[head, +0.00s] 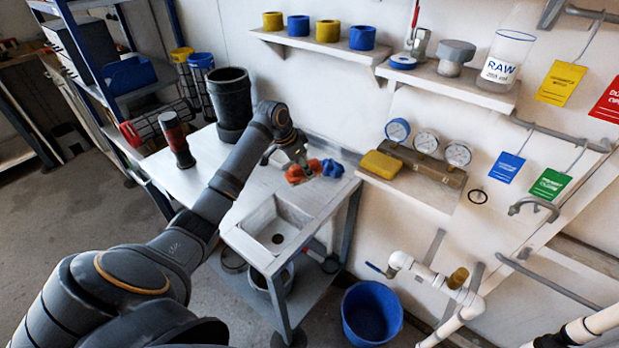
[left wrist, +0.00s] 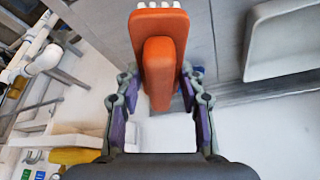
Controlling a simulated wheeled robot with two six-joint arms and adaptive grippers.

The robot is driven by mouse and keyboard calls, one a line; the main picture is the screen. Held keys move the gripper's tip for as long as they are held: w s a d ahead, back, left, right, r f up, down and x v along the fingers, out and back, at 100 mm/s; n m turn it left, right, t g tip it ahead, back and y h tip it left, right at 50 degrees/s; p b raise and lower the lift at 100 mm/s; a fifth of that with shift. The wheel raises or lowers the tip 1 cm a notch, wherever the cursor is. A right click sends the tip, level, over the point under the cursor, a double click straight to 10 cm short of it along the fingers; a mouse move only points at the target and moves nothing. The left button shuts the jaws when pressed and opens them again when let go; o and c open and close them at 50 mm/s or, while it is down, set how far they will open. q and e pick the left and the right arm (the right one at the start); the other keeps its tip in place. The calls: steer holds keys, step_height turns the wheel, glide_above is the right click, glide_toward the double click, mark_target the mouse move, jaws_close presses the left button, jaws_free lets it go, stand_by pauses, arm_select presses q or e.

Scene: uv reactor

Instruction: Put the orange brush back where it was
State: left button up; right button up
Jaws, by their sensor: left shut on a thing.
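The orange brush (head: 303,172) is at the back right of the metal sink bench, in my left gripper (head: 297,160). In the left wrist view the brush (left wrist: 160,68) shows its orange block and raised handle, with white bristles at the top edge. The left gripper's fingers (left wrist: 159,85) close on it from both sides. I cannot tell whether the brush touches the bench top. My right gripper is not in view.
A blue crumpled thing (head: 331,168) lies right beside the brush. The sink basin (head: 277,226) is in front. A low shelf with a yellow sponge (head: 381,165) is to the right.

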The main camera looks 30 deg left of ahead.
arm_select(q)
steer(key=shift+w+d+f, duration=0.25)
steer(key=shift+d+f, duration=0.05)
steer(key=shift+f, duration=0.15)
steer(key=shift+w+d+f, duration=0.2)
steer(key=shift+d+f, duration=0.05)
steer(key=shift+f, duration=0.15)
step_height(320, 180, down, 3)
steer(key=shift+w+f, duration=0.1)
steer(key=shift+f, duration=0.1)
steer(key=o, duration=1)
steer(key=v, duration=1.2)
